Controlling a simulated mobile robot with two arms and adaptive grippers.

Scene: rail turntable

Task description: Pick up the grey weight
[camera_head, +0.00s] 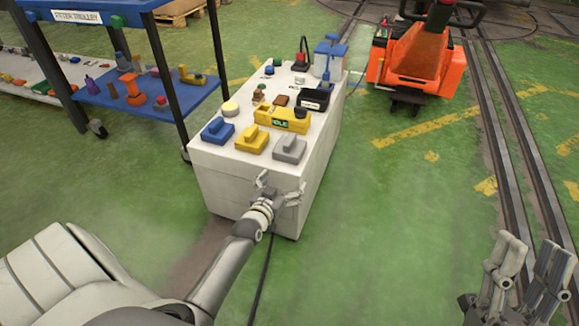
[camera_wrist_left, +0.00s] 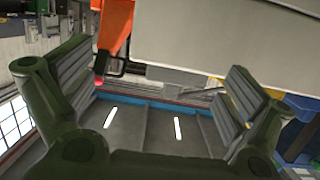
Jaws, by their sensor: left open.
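The grey weight (camera_head: 289,149) is a block with a raised grip on top. It sits at the front right corner of the white cabinet's top (camera_head: 225,160). My left gripper (camera_head: 281,186) is open and empty, in front of the cabinet's front face and below the weight in the picture.
A yellow block (camera_head: 251,141) and a blue block (camera_head: 217,131) stand left of the weight. A yellow device (camera_head: 282,118) lies behind it. A blue trolley (camera_head: 150,100) stands left, an orange machine (camera_head: 415,58) at the back right. Green floor right of the cabinet is clear.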

